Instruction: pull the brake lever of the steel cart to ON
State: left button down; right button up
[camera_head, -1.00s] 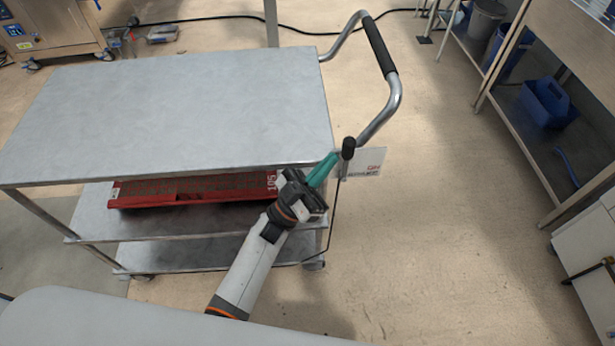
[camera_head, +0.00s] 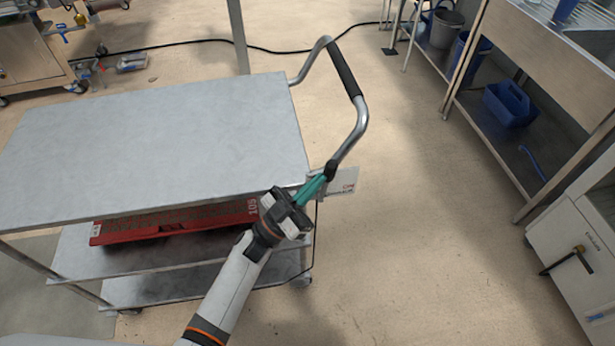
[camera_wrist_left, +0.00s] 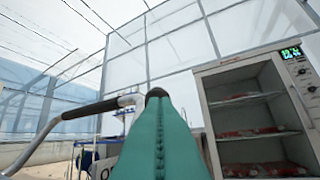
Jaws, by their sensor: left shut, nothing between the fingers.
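The steel cart (camera_head: 150,140) stands at left centre in the head view, with a bent tube handle (camera_head: 359,122) at its right end. The brake lever's black knob (camera_head: 331,168) is by the handle's lower end, next to a small sign plate (camera_head: 345,184). My left gripper (camera_head: 318,184) is shut and empty, its teal fingertips right at the knob; I cannot tell whether they touch. In the left wrist view the shut fingers (camera_wrist_left: 160,130) hide most of the knob (camera_wrist_left: 157,92). The lever's rod is mostly hidden. My right gripper is not in view.
A red tray (camera_head: 170,226) lies on the cart's middle shelf. Open floor (camera_head: 420,230) is right of the cart. A steel bench with a blue caddy (camera_head: 509,104) and a white cabinet (camera_head: 575,245) stand at the far right.

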pick_arm(q)
jog(key=shift+w+d+f+m+g+y+p, duration=0.4)
jog(key=shift+d+m+g+y+p, duration=0.6)
jog(key=shift+p, duration=2.05)
jog(key=shift+w+d+f+m+g+y+p, duration=0.5)
jog(key=shift+d+g+y+p, duration=1.05)
jog(key=shift+p, duration=1.5)
jog(key=shift+w+d+f+m+g+y+p, duration=0.35)
jog(key=shift+d+m+g+y+p, duration=0.9)
jog(key=shift+p, duration=1.8)
jog(key=shift+s+d+n+t, duration=0.1)
jog(key=shift+d+n+t, duration=0.2)
jog(key=shift+d+n, duration=0.2)
